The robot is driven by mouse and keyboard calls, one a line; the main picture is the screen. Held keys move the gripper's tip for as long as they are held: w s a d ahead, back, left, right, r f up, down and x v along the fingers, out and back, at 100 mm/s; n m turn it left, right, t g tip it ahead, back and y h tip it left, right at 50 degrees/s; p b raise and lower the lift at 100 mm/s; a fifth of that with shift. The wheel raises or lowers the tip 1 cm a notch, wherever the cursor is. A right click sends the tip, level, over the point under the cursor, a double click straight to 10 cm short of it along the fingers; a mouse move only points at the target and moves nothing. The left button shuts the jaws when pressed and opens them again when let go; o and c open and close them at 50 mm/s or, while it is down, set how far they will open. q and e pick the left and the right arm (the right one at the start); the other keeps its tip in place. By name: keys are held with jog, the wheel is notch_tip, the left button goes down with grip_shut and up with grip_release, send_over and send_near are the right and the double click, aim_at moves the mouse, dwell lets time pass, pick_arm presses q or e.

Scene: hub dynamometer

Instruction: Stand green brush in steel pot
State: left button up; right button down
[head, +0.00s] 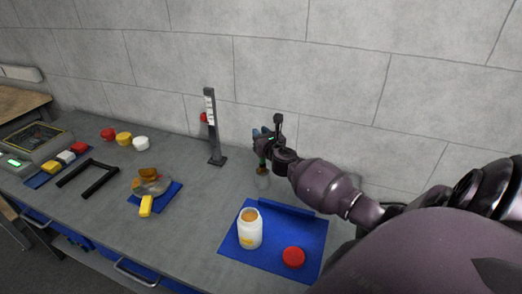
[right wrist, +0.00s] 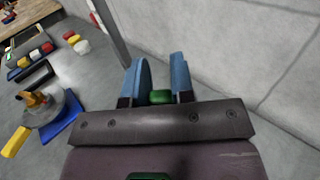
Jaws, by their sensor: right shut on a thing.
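My right gripper (head: 262,134) is above the grey bench, near the back wall. Its two blue fingers are shut on the green brush (head: 262,160), which hangs below them with its brown end down. In the right wrist view, the green end of the brush (right wrist: 160,97) shows between the fingers (right wrist: 160,75). A small pale shape right under the brush is too small to tell as the steel pot. A grey metal round dish (head: 151,188) with a yellow handle and an amber piece in it sits on a small blue mat. My left gripper is not in view.
A dark post (head: 212,130) stands left of my right gripper. A blue mat (head: 300,225) in front holds a white jar (head: 249,229) and a red lid (head: 293,257). Several coloured caps, a black frame (head: 90,178) and a device (head: 35,145) are at the left. Mid-bench is clear.

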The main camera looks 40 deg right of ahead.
notch_tip(320, 180, down, 6)
jog(key=b, duration=0.3)
jog(key=c, duration=1)
grip_release()
jog(key=shift+r, duration=0.15)
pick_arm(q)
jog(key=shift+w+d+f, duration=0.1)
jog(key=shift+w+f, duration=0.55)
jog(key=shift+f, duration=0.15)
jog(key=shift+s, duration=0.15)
pick_arm(e)
jog(key=shift+r, duration=0.1)
pick_arm(q)
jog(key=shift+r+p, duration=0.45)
jog(key=shift+p, duration=0.2)
pick_arm(e)
jog(key=shift+v, duration=6)
